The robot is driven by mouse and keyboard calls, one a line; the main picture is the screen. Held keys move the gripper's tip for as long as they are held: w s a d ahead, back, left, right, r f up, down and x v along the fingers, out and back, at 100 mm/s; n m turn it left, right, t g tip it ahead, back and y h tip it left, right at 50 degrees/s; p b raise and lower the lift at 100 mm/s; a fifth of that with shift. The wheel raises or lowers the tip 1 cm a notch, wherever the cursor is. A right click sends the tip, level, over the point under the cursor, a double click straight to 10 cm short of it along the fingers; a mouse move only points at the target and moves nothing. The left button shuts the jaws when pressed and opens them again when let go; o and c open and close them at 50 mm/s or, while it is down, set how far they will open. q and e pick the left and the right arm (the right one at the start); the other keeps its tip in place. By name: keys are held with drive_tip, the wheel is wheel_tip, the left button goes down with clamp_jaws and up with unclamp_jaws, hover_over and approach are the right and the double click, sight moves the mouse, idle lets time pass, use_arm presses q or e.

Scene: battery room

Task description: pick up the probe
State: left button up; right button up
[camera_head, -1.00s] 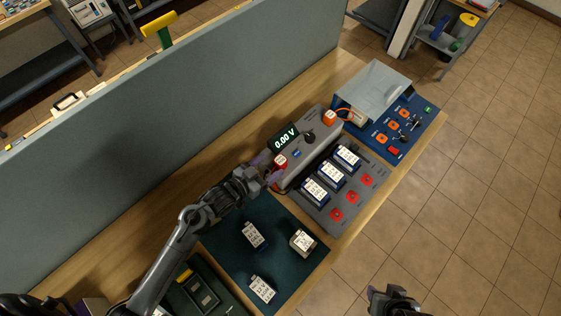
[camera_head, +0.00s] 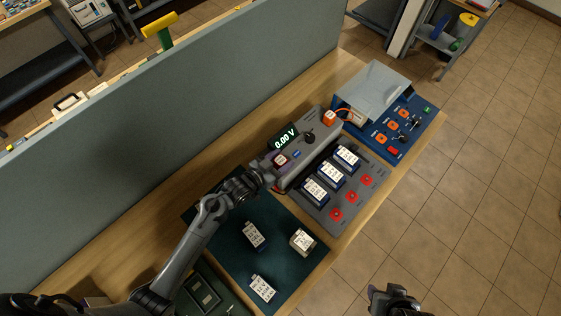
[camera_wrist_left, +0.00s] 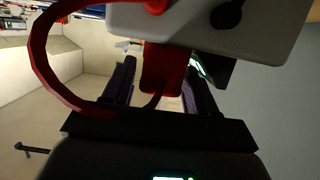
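A red probe (camera_wrist_left: 165,68) hangs at the edge of the grey meter (camera_wrist_left: 220,25) in the left wrist view, with a red cable (camera_wrist_left: 42,50) looping from it. My left gripper (camera_wrist_left: 160,92) is open, with its two dark fingers on either side of the probe. Some space shows between the left finger and the probe; contact on the other side is unclear.
The meter reads 0.00 V. A grey tray (camera_head: 350,198) with several batteries and red buttons lies beside it. A blue panel (camera_head: 418,118) with a clear cover is further right. Loose batteries lie on the dark green mat (camera_head: 292,270). A grey partition (camera_head: 190,105) runs along the back.

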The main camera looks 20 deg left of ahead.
use_arm(q)
drive_tip(key=c, duration=0.7)
drive_tip(key=shift+c, duration=0.2)
drive_tip(key=shift+r, duration=0.1)
